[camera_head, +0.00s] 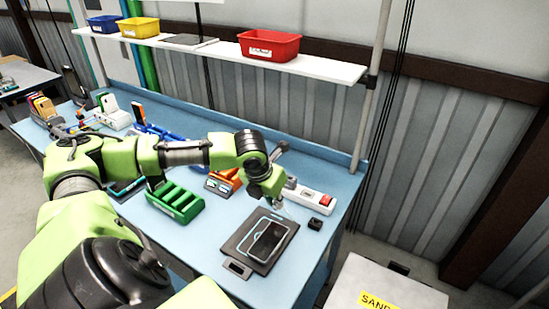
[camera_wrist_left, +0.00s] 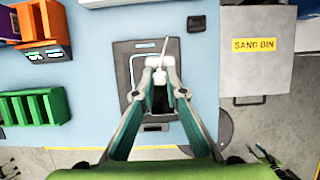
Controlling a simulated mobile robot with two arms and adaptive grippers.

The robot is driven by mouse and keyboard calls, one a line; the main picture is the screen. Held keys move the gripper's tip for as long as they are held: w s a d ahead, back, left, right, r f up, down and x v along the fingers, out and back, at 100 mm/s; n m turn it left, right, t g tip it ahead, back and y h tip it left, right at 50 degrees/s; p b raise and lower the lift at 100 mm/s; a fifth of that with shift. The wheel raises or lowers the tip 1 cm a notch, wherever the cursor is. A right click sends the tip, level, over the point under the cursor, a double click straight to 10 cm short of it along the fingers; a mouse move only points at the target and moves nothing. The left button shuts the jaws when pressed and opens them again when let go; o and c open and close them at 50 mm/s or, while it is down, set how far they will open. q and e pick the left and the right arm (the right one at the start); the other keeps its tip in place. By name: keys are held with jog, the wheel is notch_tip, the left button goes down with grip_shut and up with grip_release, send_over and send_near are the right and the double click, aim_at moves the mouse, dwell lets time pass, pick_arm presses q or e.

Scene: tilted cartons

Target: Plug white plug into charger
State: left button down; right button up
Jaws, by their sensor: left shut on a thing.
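My left gripper (camera_head: 277,203) reaches over the right part of the blue workbench, above a dark tray with a phone. In the left wrist view its two fingers (camera_wrist_left: 160,92) close on a small white plug (camera_wrist_left: 160,74), from which a thin white piece points up in the picture. In the head view the plug is too small to make out clearly. A white power strip with a red switch (camera_head: 318,197) lies behind the gripper; I cannot tell whether it is the charger. A small black block (camera_head: 315,223) sits in front of it, also in the wrist view (camera_wrist_left: 197,23). My right gripper is not seen.
The dark tray (camera_head: 236,243) holds a phone (camera_head: 268,240). A green slotted rack (camera_head: 176,202) and an orange device (camera_head: 224,182) stand to the left. A shelf (camera_head: 335,68) with bins runs behind. A sand bin (camera_head: 375,285) stands right of the bench.

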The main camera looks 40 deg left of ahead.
pick_arm(q)
jog(key=shift+w+r, duration=0.1)
jog(key=shift+w+a+p, duration=0.25)
jog(key=shift+w+p, duration=0.15)
jog(key=w+a, duration=0.5)
jog(key=w, duration=0.3)
jog(key=w+a, duration=0.5)
jog(key=w, duration=0.3)
jog(key=shift+w, duration=0.35)
dwell(1.4)
dwell(0.3)
jog(key=shift+f, duration=0.2)
